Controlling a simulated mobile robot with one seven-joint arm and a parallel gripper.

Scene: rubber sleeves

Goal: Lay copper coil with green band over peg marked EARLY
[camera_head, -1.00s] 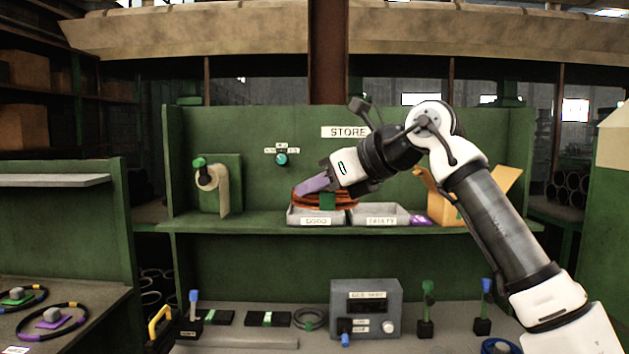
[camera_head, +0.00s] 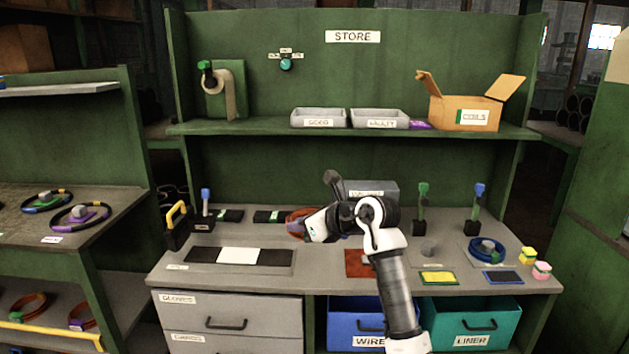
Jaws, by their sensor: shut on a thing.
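The copper coil (camera_head: 298,213) shows as an orange ring on the left side of my gripper, above the back of the bench. My gripper (camera_head: 299,228) is shut on it. My wrist hides much of the coil, and its green band cannot be made out now. I cannot tell which peg is marked EARLY.
The shelf holds two grey trays (camera_head: 318,111) and a COILS box (camera_head: 464,113). Upright blue-topped and green-topped tools (camera_head: 422,192), a blue coil (camera_head: 487,251) and small blocks (camera_head: 528,256) stand on the bench. A black-and-white strip (camera_head: 238,256) lies front left.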

